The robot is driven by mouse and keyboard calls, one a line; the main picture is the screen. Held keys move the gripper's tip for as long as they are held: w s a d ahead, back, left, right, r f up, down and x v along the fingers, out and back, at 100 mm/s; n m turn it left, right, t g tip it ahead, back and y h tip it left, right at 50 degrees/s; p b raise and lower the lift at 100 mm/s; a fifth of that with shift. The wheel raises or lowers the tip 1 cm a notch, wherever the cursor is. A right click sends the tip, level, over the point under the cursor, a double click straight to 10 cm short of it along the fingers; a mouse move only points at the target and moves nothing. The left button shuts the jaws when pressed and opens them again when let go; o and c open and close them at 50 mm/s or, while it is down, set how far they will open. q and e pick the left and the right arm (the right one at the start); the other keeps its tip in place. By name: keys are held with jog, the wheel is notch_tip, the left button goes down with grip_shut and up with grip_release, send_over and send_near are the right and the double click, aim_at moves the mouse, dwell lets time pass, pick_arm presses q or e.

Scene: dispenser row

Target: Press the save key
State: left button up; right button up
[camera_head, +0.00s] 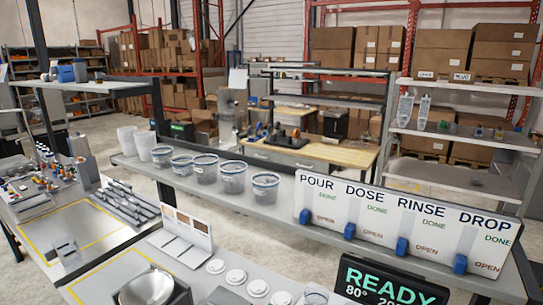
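No key marked save can be made out in the head view. Under each label stand the words DONE in green and OPEN in brown. Several blue parts (402,247) sit along the panel's lower edge. Neither of my grippers is in view.
Several clear tubs (233,178) stand on a grey shelf (285,213) left of the panel. A shiny metal bowl (147,288) and white round pieces (236,276) are on the front bench. A control station (42,180) with colored knobs stands at the left.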

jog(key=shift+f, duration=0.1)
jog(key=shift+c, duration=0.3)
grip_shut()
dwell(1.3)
